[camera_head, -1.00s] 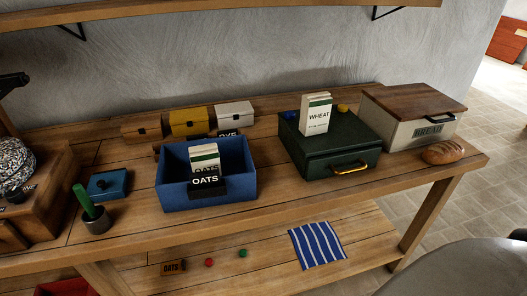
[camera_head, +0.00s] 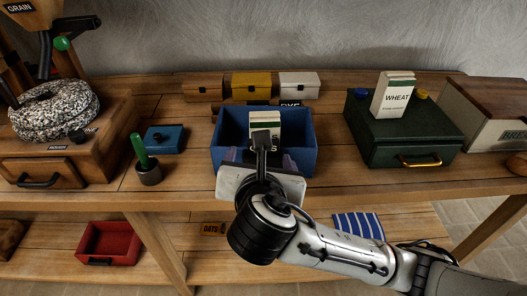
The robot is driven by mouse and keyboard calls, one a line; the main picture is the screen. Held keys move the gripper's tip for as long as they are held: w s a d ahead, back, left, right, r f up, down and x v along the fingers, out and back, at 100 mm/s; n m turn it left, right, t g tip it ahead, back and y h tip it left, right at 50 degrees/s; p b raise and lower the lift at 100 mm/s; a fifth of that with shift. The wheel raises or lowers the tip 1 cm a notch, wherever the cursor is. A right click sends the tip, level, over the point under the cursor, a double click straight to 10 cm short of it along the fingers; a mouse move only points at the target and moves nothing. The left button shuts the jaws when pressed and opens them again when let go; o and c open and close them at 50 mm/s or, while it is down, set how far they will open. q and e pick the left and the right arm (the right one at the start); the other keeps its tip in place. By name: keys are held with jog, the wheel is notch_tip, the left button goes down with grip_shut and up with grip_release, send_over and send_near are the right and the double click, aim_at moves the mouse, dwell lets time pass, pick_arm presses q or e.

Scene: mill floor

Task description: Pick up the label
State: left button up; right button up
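A black label reading OATS stood at the front of the blue box (camera_head: 300,160) earlier; now my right gripper covers most of it, and only a bit of lettering shows beside the fingers. A white and green packet (camera_head: 265,117) stands in the box behind it. My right gripper (camera_head: 264,140) reaches in from the lower right, its fingers at the box's front wall over the label. I cannot tell whether it is open or holds the label. A small wooden OATS tag (camera_head: 214,229) lies on the lower shelf. My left gripper is not in view.
A green case (camera_head: 400,145) with a WHEAT packet (camera_head: 393,95) stands right of the box. A small blue box (camera_head: 165,139) and a dark cup (camera_head: 148,174) stand left. Small chests (camera_head: 251,86) line the back. A red bin (camera_head: 108,243) sits below.

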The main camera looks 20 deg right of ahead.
jog(key=shift+n+h, duration=0.3)
jog(key=shift+n, duration=0.5)
jog(key=w, duration=0.1)
jog(key=w+d, duration=0.1)
jog(key=w, duration=0.1)
jog(key=w+d, duration=0.1)
jog(key=shift+w+r, duration=0.1)
jog(key=shift+w, duration=0.3)
jog(key=shift+b+x, duration=0.3)
jog(key=shift+x, duration=2.4)
jog(key=shift+s+d+t, duration=0.1)
jog(key=shift+t, duration=0.2)
jog(key=c, duration=1.2)
